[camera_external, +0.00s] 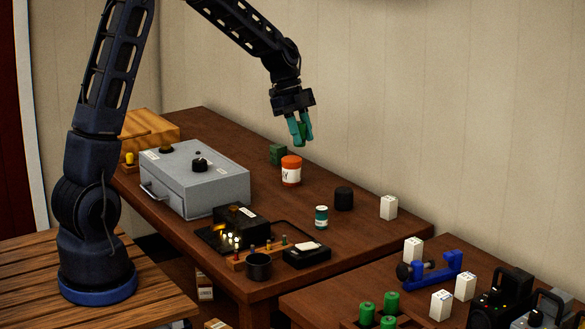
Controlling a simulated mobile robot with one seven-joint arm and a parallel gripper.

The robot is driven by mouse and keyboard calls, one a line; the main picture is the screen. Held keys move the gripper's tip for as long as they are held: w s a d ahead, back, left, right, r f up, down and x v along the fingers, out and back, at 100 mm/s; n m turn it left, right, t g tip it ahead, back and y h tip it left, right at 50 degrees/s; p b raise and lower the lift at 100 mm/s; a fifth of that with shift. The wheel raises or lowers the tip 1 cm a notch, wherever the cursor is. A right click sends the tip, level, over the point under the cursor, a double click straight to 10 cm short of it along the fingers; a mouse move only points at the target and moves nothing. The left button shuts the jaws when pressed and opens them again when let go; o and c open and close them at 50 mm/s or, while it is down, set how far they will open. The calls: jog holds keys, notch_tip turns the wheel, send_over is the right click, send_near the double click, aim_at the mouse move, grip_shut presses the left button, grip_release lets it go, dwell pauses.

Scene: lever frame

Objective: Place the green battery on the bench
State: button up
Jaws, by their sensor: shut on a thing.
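My gripper (299,129) hangs at the upper middle with teal fingers pointing down. It is shut on a green battery (300,134), a small green cylinder held upright between the fingers. The fingers hide part of the battery. The battery is in the air, above and apart from the brown wooden bench (375,240). An orange-capped jar (291,170) stands on the bench below the gripper.
A grey metal case (195,185) stands on the bench's left part. A black cylinder (344,198), a teal-labelled jar (321,217), a white box (388,207) and a dark green block (278,155) stand on it. Several green cylinders (391,302) stand on the nearer table.

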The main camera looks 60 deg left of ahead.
jog(key=w+d+f+n+t+y, duration=0.1)
jog(key=f+n, duration=0.3)
jog(key=w+d+f+n+t+y, duration=0.1)
jog(key=f+n, duration=0.3)
jog(key=f, duration=0.1)
jog(key=w+d+f+n+t+y, duration=0.1)
jog(key=d+f+n, duration=0.1)
jog(key=f+n, duration=0.2)
jog(key=shift+w+f+n+y, duration=0.3)
jog(key=shift+f+n, duration=0.1)
jog(key=shift+f, duration=0.1)
jog(key=shift+d+f+n+t+y, duration=0.15)
jog(key=shift+f+n+t+y, duration=0.3)
jog(key=shift+f+n, duration=0.8)
notch_tip(320, 180, up, 23)
jog(key=s+a+n+g+y, duration=0.15)
jog(key=a+n, duration=0.75)
jog(key=a, duration=1.2)
jog(key=a+n+g+y, duration=0.3)
jog(key=a+n, duration=0.7)
jog(key=a, duration=1)
jog(key=shift+m, duration=0.25)
notch_tip(320, 180, down, 26)
jog(key=shift+s+d+r, duration=0.1)
jog(key=shift+s+r, duration=0.05)
jog(key=shift+r, duration=0.05)
jog(key=shift+f, duration=0.1)
